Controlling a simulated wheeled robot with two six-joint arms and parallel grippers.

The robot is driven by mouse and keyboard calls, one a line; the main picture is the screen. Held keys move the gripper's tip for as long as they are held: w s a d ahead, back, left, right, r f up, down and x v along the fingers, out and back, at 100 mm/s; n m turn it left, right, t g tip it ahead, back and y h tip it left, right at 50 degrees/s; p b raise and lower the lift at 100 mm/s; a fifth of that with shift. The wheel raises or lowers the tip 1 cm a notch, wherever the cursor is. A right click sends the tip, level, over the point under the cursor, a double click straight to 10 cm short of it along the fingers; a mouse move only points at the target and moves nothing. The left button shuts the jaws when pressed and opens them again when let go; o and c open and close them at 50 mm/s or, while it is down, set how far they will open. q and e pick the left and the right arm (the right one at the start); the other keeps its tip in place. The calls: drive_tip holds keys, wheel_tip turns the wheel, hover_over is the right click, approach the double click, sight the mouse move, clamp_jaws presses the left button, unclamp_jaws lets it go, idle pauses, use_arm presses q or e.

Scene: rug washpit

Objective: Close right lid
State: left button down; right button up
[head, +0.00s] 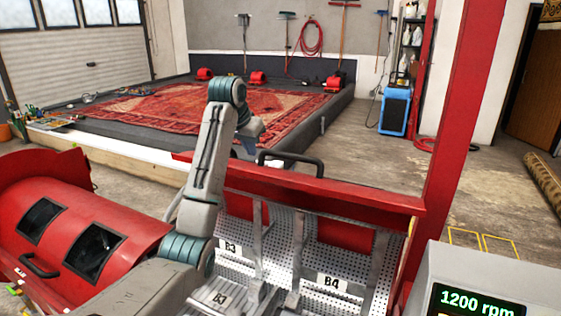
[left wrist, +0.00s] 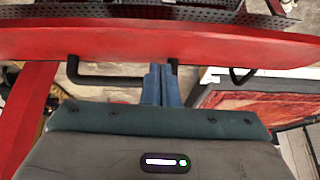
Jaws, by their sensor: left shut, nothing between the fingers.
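The right lid (head: 350,190) of the red machine stands raised, its red edge running across the head view above the open drum. Its black handle (head: 290,156) sticks out on the far side. The lid also shows as a red band in the left wrist view (left wrist: 150,40), with the handle (left wrist: 105,82) below it. My left gripper (left wrist: 160,85) is shut and empty, its blue fingers overlapping the handle in that view; I cannot tell whether they touch it. In the head view its fingertips are hidden behind the lid. My right gripper is in neither view.
The left lid (head: 75,235), with two dark windows, is down. The perforated drum (head: 330,265) lies open below the raised lid. A red post (head: 452,120) and a grey display console (head: 490,280) stand at the right. A rug platform (head: 110,148) lies behind.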

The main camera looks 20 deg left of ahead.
sight(257, 176)
use_arm(q)
drive_tip(key=w+f+p, duration=0.2)
drive_tip(key=w+d+f+p, duration=0.1)
drive_tip(key=w+f+p, duration=0.1)
drive_tip(key=w, duration=0.1)
drive_tip(key=shift+w+d+f+p, duration=0.1)
drive_tip(key=shift+w+f+p, duration=0.25)
drive_tip(key=shift+f+p, duration=0.05)
drive_tip(key=shift+s+f+p, duration=0.2)
drive_tip(key=shift+f+p, duration=0.05)
drive_tip(key=shift+p, duration=0.1)
drive_tip(key=shift+s+f+p, duration=0.15)
drive_tip(key=shift+s+p, duration=0.3)
drive_tip(key=shift+s, duration=0.35)
drive_tip(key=shift+s+f+p, duration=0.1)
drive_tip(key=shift+s+p, duration=0.35)
drive_tip(key=shift+s, duration=0.3)
drive_tip(key=shift+s+f, duration=0.1)
drive_tip(key=shift+s, duration=0.1)
drive_tip(key=shift+w+f, duration=0.1)
